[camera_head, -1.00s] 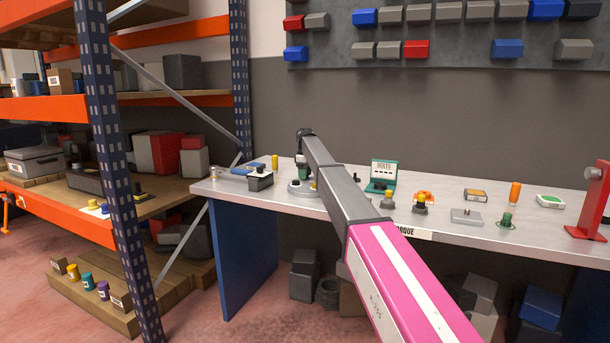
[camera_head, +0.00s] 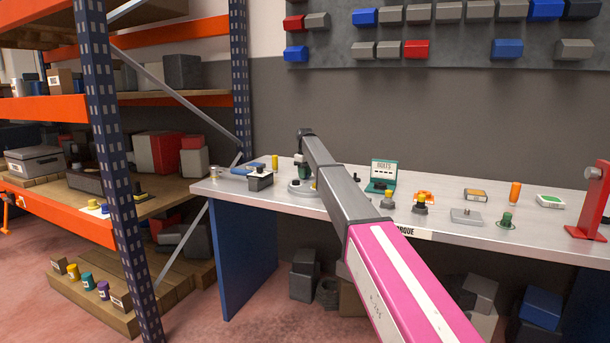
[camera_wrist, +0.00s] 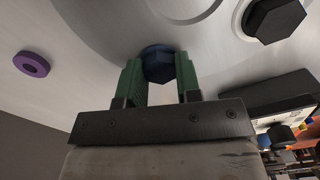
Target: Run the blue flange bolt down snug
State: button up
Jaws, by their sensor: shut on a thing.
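The blue flange bolt (camera_wrist: 158,64) shows in the wrist view with its dark blue hex head between the green fingers of my gripper (camera_wrist: 160,72). The fingers are shut on the head, one on each side. The bolt stands at a round silvery flange plate (camera_wrist: 90,25); how far its head is from the seat cannot be told. In the head view my gripper (camera_head: 303,176) points down over the same plate (camera_head: 297,189) on the bench, and the bolt is hidden there.
A black hex bolt (camera_wrist: 275,18) stands close to the right in the wrist view. A purple ring (camera_wrist: 31,64) lies to the left. On the workbench (camera_head: 330,203), a dark box (camera_head: 260,181) stands left of the plate and a green BOLTS case (camera_head: 382,176) to the right.

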jog(key=m, duration=1.3)
jog(key=shift+m, duration=0.4)
jog(key=shift+r, duration=0.1)
jog(key=shift+w, duration=0.1)
jog(key=o, duration=0.9)
notch_tip(320, 180, up, 11)
jog(key=shift+f, duration=0.15)
